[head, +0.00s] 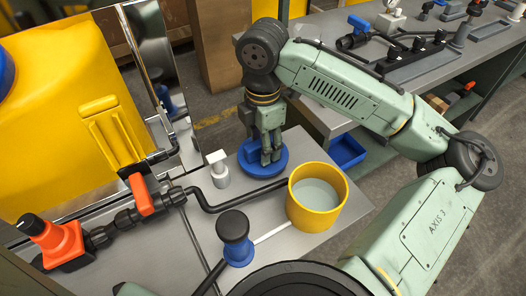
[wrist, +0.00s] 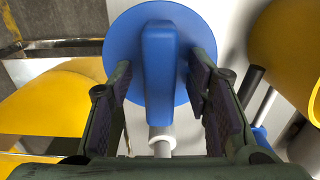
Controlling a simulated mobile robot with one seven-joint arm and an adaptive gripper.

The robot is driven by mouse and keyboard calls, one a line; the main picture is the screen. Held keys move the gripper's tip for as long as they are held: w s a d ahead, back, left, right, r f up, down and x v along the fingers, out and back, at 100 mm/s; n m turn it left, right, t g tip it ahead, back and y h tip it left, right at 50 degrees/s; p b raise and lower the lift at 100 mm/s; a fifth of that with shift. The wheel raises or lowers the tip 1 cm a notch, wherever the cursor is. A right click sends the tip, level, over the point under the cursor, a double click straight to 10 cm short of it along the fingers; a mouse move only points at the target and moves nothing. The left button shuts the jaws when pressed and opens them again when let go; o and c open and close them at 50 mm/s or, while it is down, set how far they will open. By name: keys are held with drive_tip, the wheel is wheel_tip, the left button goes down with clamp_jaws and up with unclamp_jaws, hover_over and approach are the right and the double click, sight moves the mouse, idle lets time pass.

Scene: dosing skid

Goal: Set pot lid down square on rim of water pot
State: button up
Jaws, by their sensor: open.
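The pot lid (head: 280,168) is a round blue disc with an upright bar handle. It appears to lie flat on the grey bench, behind and left of the water pot. In the wrist view the lid (wrist: 122,38) lies straight ahead, with its handle (wrist: 160,60) between my fingers. My gripper (head: 267,150) is open around the handle, with a gap on each side in the wrist view (wrist: 160,80). The water pot (head: 312,221) is yellow and upright, with an uncovered top and pale water inside. Part of a yellow round body, likely the pot, shows at right in the wrist view (wrist: 285,40).
A white-topped fitting (head: 219,170) stands left of the lid. A black pipe (head: 225,208) runs toward the pot. A blue-black knob (head: 235,237) stands front left of the pot. Orange valves (head: 142,195) and a yellow tank (head: 60,120) are at left. A blue bin (head: 346,151) is behind.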

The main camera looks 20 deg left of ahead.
drive_tip(key=shift+f, duration=0.2)
idle(0.6)
clamp_jaws()
idle(0.5)
